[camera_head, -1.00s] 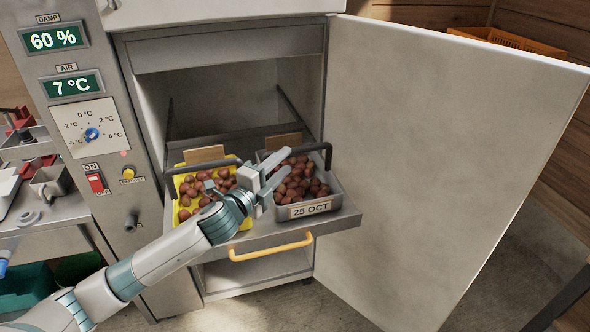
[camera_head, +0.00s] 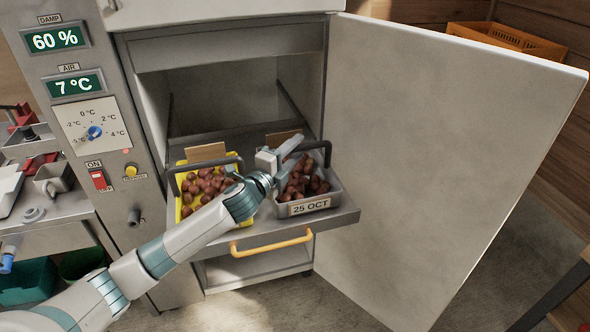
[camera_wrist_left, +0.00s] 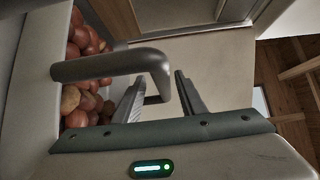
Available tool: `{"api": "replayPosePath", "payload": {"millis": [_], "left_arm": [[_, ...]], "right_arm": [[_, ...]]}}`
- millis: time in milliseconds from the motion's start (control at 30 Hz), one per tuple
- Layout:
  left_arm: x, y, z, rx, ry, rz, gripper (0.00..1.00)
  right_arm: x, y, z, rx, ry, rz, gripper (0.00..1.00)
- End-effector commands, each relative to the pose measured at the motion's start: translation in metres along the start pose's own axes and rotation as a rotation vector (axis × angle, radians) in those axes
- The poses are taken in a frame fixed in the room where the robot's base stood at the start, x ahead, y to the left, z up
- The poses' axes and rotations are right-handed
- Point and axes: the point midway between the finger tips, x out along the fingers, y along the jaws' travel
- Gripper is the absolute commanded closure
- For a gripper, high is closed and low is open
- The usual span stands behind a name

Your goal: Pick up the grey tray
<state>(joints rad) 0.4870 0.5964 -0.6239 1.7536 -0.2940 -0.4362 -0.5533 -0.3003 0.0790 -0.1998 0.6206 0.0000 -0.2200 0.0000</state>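The grey tray (camera_head: 334,188) sits on the right of a pulled-out shelf, full of brown chestnuts, with a "25 OCT" label on its front. Its dark handle (camera_head: 326,150) shows at the right rear. My left gripper (camera_head: 290,146) is over the tray, close to this handle, and hides part of it. In the left wrist view, the handle (camera_wrist_left: 108,65) reaches in from the left and its bent end lies between the two fingers (camera_wrist_left: 160,95). The fingers are apart, with a visible gap beside the handle. My right gripper is not in view.
A yellow tray (camera_head: 181,211) of chestnuts stands just left of the grey one. The shelf (camera_head: 344,216) has a yellow pull bar (camera_head: 271,247) in front. The open cabinet door (camera_head: 440,150) stands close on the right. A control panel (camera_head: 90,125) is on the left.

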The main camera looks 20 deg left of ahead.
Motion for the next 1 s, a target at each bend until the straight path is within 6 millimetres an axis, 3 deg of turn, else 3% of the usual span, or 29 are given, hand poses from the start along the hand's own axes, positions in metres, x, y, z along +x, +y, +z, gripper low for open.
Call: {"api": "replayPosePath", "payload": {"millis": [200, 400, 967, 1000], "left_arm": [[0.025, -0.009, -0.003, -0.002, 0.001, -0.001, 0.63], [0.041, -0.006, -0.002, -0.001, 0.0, -0.001, 0.63], [0.044, -0.004, -0.002, 0.0, 0.001, -0.001, 0.63], [0.044, -0.004, -0.002, 0.0, 0.001, -0.001, 0.72]], "right_arm": [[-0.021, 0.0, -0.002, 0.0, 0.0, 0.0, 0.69], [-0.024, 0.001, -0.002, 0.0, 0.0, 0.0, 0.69], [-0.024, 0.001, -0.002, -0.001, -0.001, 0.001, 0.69], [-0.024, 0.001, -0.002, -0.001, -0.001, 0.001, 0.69]]}}
